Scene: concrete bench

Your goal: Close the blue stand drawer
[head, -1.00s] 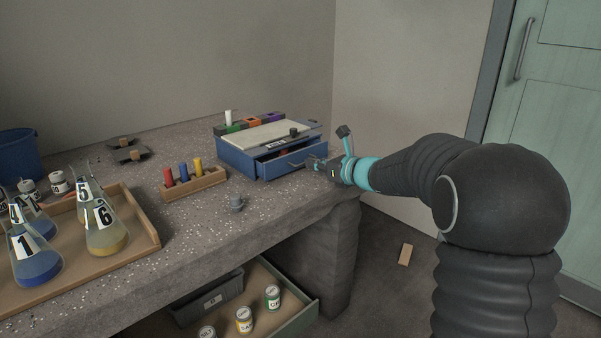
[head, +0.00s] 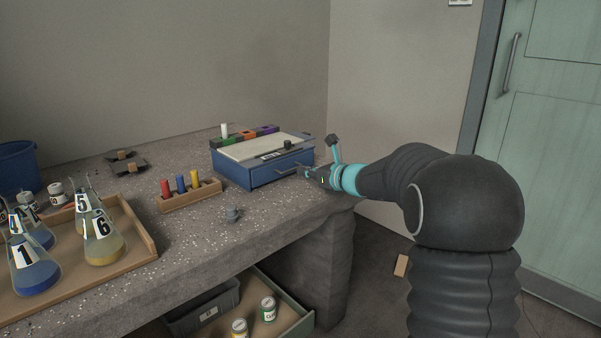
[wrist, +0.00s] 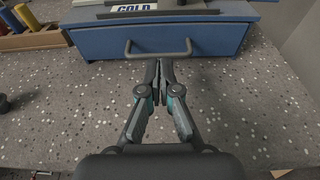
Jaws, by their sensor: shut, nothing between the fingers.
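The blue stand (head: 230,168) sits at the right end of the bench, with a pale top plate. Its drawer (head: 282,168) shows no opening or interior in the head view, and its front looks flush or nearly flush with the stand. In the wrist view the blue drawer front (wrist: 215,38) spans the top of the picture, with a grey bar handle (wrist: 158,54). My gripper (wrist: 158,66) is shut and empty, its fingertips at the middle of the handle; I cannot tell whether they touch it. In the head view my gripper (head: 306,173) is at the drawer's front.
A wooden rack (head: 190,197) with red, blue and yellow pegs stands left of the stand. A small grey knob-like object (head: 232,214) lies in front. A wooden tray (head: 140,232) with numbered flasks is at left. A lower open drawer (head: 285,325) with jars juts out below the bench.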

